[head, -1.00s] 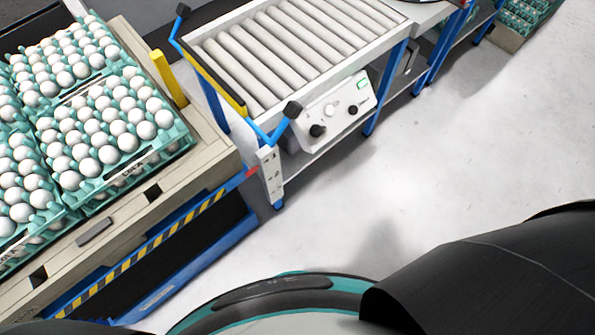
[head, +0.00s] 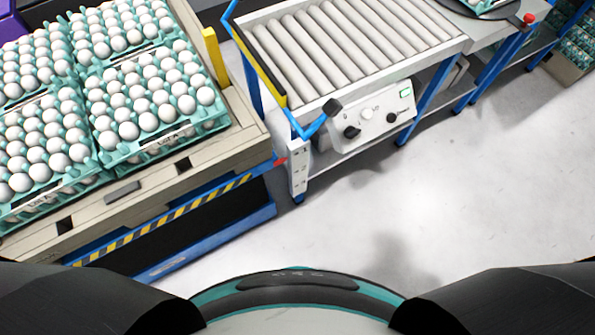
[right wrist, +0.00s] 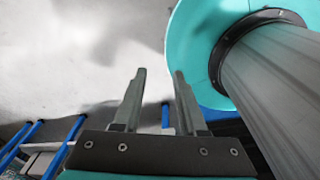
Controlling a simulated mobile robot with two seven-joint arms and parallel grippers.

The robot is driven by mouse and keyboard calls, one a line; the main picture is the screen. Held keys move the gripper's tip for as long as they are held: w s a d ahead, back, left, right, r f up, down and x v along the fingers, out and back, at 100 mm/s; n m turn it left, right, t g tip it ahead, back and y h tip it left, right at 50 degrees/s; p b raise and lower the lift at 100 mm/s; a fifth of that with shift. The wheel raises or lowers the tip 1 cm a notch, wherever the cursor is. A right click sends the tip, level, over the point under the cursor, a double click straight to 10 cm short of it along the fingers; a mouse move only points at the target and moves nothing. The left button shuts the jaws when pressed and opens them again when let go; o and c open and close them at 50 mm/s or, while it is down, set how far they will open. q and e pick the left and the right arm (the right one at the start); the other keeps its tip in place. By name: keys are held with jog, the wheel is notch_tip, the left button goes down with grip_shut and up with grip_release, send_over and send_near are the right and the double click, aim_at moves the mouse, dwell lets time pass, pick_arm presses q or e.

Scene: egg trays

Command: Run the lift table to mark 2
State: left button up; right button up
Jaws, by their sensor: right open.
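The lift table (head: 222,228) stands at the left in the head view, with a yellow-black striped edge. It bears a beige platform (head: 226,150) with teal trays of white eggs (head: 150,120). A red pointer (head: 281,161) at its right corner is beside a white marked post (head: 299,168); the marks are too small to read. A white control panel (head: 372,116) with dark knobs and a green-framed display hangs under the roller conveyor. My right gripper (right wrist: 159,73) is open and empty in the right wrist view, over floor. My left gripper is out of view.
A yellow post (head: 215,57) stands behind the platform. The grey floor (head: 480,190) at the right is clear.

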grip_shut()
jog(key=shift+s, duration=0.1)
dwell(1.3)
